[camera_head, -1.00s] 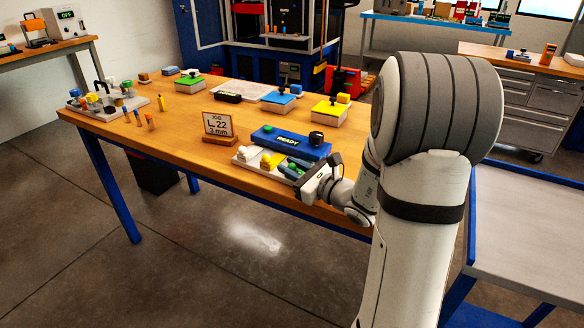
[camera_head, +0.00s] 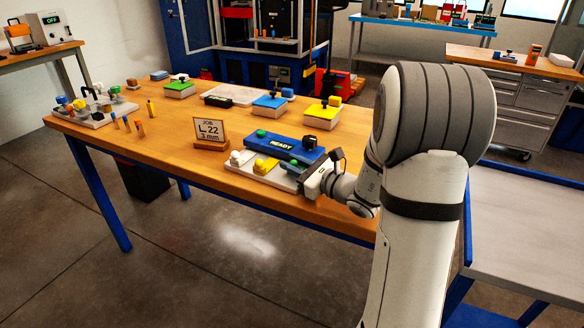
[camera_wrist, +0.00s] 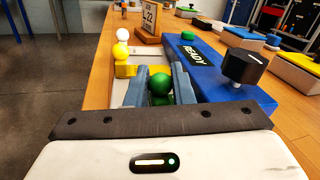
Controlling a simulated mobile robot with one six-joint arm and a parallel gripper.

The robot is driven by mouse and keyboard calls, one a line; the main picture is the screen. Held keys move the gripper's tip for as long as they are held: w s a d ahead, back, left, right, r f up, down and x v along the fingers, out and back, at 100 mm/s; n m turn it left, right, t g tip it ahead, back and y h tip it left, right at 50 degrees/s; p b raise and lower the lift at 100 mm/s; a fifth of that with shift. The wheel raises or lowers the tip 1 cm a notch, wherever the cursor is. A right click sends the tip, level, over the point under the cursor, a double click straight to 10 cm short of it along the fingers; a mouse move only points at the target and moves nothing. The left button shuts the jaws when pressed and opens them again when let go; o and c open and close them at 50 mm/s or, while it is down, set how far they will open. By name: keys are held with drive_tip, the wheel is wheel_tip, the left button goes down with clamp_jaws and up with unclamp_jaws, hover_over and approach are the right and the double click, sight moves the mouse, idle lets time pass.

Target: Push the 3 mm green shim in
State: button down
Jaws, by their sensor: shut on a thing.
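The green shim has a round green knob (camera_wrist: 160,88), which stands between the two blue-grey fingers of my gripper (camera_wrist: 160,90) in the wrist view. The fingers are shut on it. In the head view my gripper (camera_head: 303,180) is at the right end of the pale shim rack (camera_head: 240,168), in front of the blue fixture (camera_head: 300,152) marked READY. The fixture also shows in the wrist view (camera_wrist: 205,70), just right of my fingers, with a green button (camera_wrist: 188,36) and a black knob (camera_wrist: 244,66). The shim's lower part is hidden by the fingers.
A yellow-knobbed shim (camera_wrist: 122,58) and a white-knobbed one (camera_wrist: 122,36) stand left of and beyond my fingers. A job sign (camera_head: 209,131) reads L 22, 3 mm. Coloured boxes stand farther back. The table's front edge is close to my gripper.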

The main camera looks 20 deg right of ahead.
drive_tip(key=shift+d, duration=0.1)
drive_tip(key=c, duration=1.5)
unclamp_jaws()
drive_tip(key=shift+o, duration=0.9)
drive_tip(key=shift+s, duration=0.1)
drive_tip(key=v, duration=0.7)
drive_tip(key=shift+s+d, duration=0.2)
drive_tip(key=shift+s, duration=0.1)
